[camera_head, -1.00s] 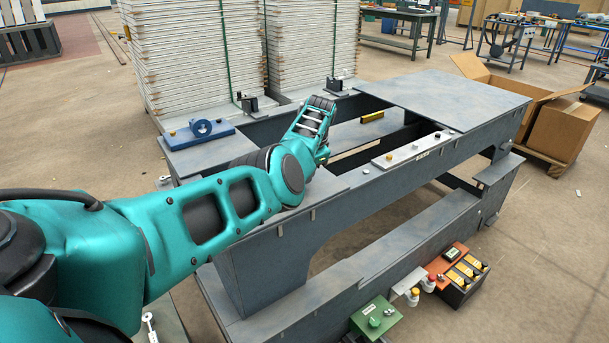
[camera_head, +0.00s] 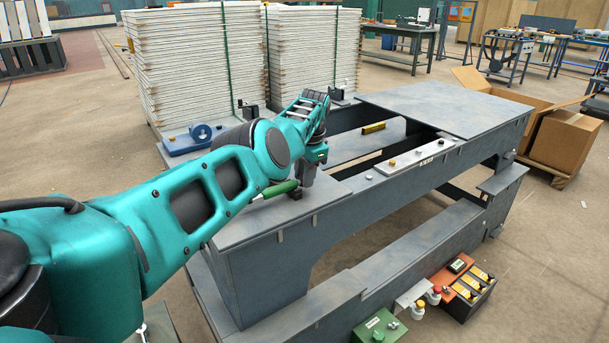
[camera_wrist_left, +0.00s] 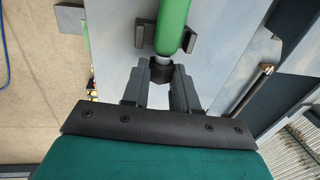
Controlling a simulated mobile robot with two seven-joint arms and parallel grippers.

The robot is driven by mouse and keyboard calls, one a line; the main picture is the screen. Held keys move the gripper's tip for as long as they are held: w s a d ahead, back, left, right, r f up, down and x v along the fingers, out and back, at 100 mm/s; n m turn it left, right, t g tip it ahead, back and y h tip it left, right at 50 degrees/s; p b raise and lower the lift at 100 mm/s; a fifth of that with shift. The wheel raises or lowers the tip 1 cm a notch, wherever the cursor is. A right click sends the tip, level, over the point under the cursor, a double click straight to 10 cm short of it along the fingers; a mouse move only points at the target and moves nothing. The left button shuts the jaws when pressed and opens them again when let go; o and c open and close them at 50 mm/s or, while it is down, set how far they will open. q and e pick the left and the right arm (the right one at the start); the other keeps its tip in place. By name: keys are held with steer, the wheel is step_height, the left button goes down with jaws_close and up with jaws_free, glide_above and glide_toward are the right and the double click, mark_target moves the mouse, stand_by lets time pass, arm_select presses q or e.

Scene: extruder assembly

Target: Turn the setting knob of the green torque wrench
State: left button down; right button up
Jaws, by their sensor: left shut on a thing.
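The green torque wrench (camera_head: 274,190) lies on the near left part of the grey bench top, partly hidden by my left arm. In the left wrist view its green handle (camera_wrist_left: 172,27) comes in from the top and sits between the dark prongs of a holder (camera_wrist_left: 143,34). The black setting knob (camera_wrist_left: 160,70) is at the handle's near end. My left gripper (camera_wrist_left: 161,76) is shut on this knob, with one finger on each side. In the head view the left gripper (camera_head: 308,174) points down at the wrench's end. My right gripper is not in view.
The grey bench (camera_head: 440,108) has an open gap in its middle. A blue fixture (camera_head: 200,133) stands at its left and a light control panel (camera_head: 416,156) at its front. Stacked white panels (camera_head: 195,62) stand behind. A green box (camera_head: 381,325) is low in front.

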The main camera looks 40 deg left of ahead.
arm_select(q)
steer(key=c, duration=1.1)
jaws_free()
steer(key=shift+c, duration=0.2)
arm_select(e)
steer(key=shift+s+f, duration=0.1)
arm_select(q)
steer(key=shift+r, duration=0.1)
steer(key=shift+r+p, duration=0.55)
steer(key=shift+p, duration=0.15)
steer(key=r+p, duration=0.1)
steer(key=r, duration=0.1)
steer(key=r+p, duration=0.2)
steer(key=shift+d, duration=0.4)
step_height(320, 180, up, 8)
steer(key=d+p, duration=0.1)
steer(key=shift+s+d+f, duration=0.2)
steer(key=shift+s+f, duration=0.05)
steer(key=shift+s, duration=0.05)
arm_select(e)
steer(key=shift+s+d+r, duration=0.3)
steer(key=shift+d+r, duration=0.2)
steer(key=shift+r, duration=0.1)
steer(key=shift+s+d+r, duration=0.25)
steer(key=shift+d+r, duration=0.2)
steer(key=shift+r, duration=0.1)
arm_select(q)
steer(key=shift+o, duration=0.3)
